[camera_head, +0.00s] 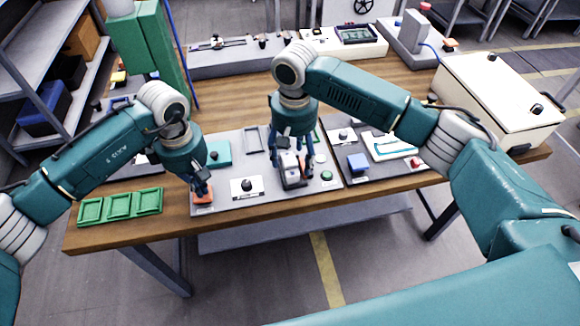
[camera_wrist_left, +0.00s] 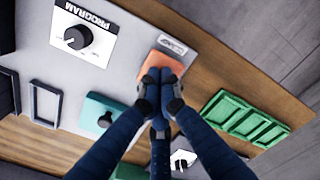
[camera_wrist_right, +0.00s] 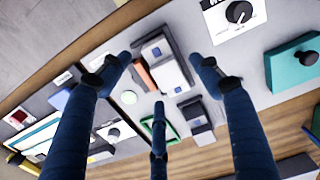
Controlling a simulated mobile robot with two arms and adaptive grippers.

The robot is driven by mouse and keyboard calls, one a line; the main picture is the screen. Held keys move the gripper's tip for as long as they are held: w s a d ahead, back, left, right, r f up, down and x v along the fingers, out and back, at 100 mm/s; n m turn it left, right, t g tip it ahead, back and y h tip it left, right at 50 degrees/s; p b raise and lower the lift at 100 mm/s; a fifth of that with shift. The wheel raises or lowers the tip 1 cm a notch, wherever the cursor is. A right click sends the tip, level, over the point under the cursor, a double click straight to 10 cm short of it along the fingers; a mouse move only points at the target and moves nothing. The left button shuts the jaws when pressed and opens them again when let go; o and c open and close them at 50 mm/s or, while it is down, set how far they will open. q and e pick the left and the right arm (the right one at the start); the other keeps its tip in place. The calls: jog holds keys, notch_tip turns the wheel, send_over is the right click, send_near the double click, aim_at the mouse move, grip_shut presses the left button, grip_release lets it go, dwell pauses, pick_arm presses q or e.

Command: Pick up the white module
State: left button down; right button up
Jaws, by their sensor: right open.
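The white module (camera_head: 289,162) is a small pale block on the grey panel near the table's front edge. My right gripper (camera_head: 292,158) is open above it, pointing down. In the right wrist view, the white module (camera_wrist_right: 169,74) has a small blue square and lies between the spread fingers (camera_wrist_right: 160,62), with no visible grip. My left gripper (camera_head: 202,190) is shut, its fingertips at an orange pad (camera_head: 203,204). In the left wrist view, the fingertips (camera_wrist_left: 160,82) meet and partly cover the orange pad (camera_wrist_left: 171,50); whether they touch it is hidden.
A dial labelled PROGRAM (camera_wrist_left: 76,39) sits between the grippers. A teal block (camera_head: 218,153) and an empty dark frame (camera_head: 253,141) lie behind. Green trays (camera_head: 119,206) stand at the left. A blue block (camera_head: 357,162) and a green button (camera_head: 326,175) are at the right.

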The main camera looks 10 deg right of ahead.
aim_at(293, 161)
pick_arm(q)
jog(key=shift+f, duration=0.1)
pick_arm(e)
jog(key=shift+f, duration=0.9)
jog(key=shift+c, duration=0.5)
jog(key=c, duration=1.4)
jog(key=shift+r, duration=0.1)
jog(key=shift+r, duration=7.45)
